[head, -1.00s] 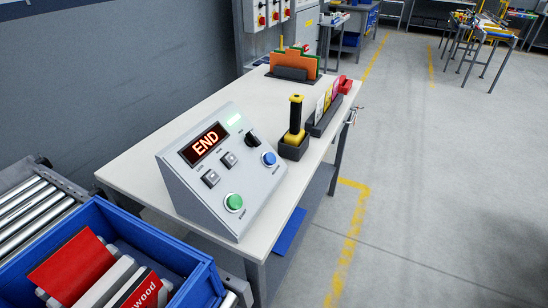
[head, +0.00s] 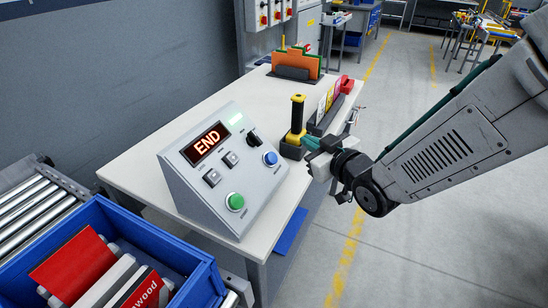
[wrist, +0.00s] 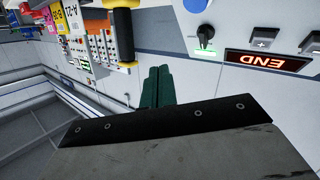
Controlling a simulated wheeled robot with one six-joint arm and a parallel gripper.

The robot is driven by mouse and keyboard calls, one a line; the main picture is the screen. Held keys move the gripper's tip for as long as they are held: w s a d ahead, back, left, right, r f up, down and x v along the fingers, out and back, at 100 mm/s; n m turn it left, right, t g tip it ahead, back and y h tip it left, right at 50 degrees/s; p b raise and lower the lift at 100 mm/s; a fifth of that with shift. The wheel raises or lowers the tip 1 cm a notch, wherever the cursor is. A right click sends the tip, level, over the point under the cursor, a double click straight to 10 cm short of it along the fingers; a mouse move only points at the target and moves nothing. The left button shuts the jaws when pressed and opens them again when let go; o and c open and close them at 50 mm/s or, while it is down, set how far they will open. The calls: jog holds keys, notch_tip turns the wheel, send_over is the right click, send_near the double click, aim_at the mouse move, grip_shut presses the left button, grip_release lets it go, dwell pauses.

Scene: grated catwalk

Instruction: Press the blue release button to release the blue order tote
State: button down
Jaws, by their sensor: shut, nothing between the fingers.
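The blue release button (head: 270,158) sits at the right of the sloped grey control panel (head: 192,203). It shows partly at the top edge of the wrist view (wrist: 195,5). The blue order tote (head: 160,246), at the lower left of the head view, holds red and white items and stands by the rollers. My gripper (head: 309,143) is to the right of the blue button, apart from it, close to the black and yellow handle. In the wrist view its green fingers (wrist: 158,84) are together with nothing between them.
The panel has a green button (head: 235,202), grey square buttons, a black knob (head: 253,137) and a display reading END (head: 205,142). The black and yellow handle (head: 297,120) stands upright behind my gripper. Open floor lies right of the white table (head: 133,156).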

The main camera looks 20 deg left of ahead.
aim_at(273, 158)
jog(key=shift+a, duration=0.15)
jog(key=a+f, duration=0.6)
jog(key=shift+w, duration=0.2)
dwell(0.5)
jog(key=shift+a+f, duration=0.15)
dwell(1.7)
jog(key=shift+a+f, duration=0.25)
